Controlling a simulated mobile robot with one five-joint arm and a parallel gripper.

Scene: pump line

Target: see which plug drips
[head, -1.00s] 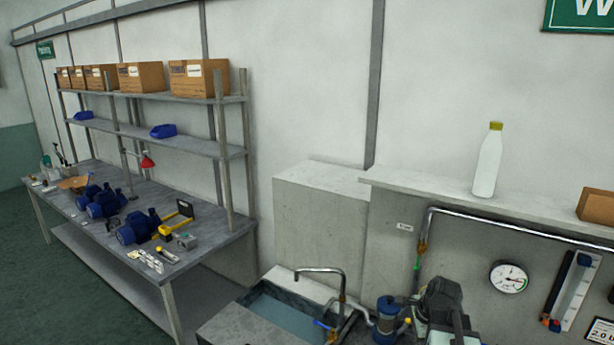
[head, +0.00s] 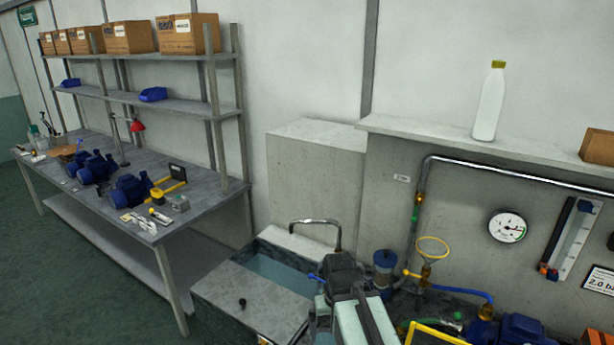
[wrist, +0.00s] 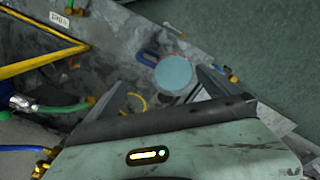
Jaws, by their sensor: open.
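No drip shows, and I cannot tell for certain which fittings are the plugs. In the wrist view, my gripper (wrist: 163,88) is open, its two dark fingers spread and nothing held between them. Beyond the fingers, a pale blue disc (wrist: 174,74) and a yellow ring (wrist: 137,103) lie below. In the head view, a brass fitting (head: 487,309) joins a blue hose, and a yellow-rimmed funnel (head: 433,247) stands behind my arm. My arm hides part of the rig.
A sink (head: 285,270) with a curved tap is left of my arm. A gauge (head: 507,228) and steel pipe (head: 520,176) are on the back panel. A white bottle (head: 489,105) stands on the ledge. A workbench (head: 205,200) with blue pumps is at left. A yellow frame (wrist: 40,62) crosses the wrist view.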

